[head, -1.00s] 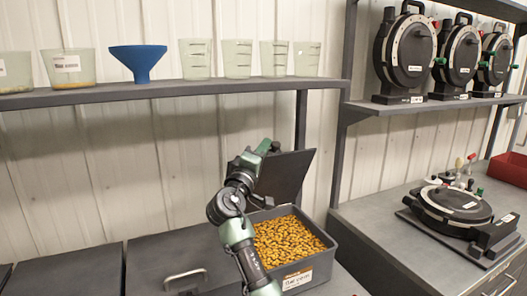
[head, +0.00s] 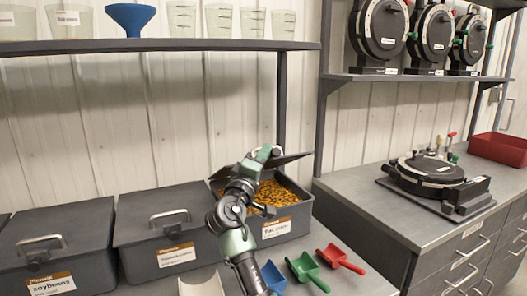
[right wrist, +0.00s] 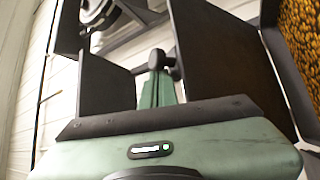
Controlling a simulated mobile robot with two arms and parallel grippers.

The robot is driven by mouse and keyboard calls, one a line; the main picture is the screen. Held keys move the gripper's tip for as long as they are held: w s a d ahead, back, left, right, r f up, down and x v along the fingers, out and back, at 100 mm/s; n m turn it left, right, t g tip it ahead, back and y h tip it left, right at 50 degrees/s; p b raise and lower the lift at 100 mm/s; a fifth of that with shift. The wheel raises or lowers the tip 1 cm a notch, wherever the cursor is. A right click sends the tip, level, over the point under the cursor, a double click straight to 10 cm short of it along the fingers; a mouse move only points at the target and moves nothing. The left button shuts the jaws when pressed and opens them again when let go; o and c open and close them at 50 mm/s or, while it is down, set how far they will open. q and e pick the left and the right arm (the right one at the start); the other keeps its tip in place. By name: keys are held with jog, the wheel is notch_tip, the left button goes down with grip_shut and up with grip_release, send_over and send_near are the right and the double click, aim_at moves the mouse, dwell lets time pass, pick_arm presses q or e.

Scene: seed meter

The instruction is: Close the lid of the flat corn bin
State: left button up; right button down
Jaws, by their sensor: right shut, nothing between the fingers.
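The flat corn bin (head: 297,226) is a dark grey box with a label on its front, filled with yellow corn kernels (head: 285,193). Its dark lid (head: 287,159) is part-way down, seen nearly edge-on, with a gap showing the corn. My right gripper (head: 263,153) is shut and empty at the lid, above the bin; exact contact is unclear. In the right wrist view the gripper (right wrist: 160,68) is among dark panels, and corn (right wrist: 298,45) shows at the right. My left gripper is out of view.
Closed bins, including the soybeans bin (head: 60,245) and a middle bin (head: 165,235), stand left. A green scoop (head: 307,270), a red scoop (head: 341,259) and a blue scoop (head: 273,278) lie in front. A shelf (head: 150,45) runs above.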

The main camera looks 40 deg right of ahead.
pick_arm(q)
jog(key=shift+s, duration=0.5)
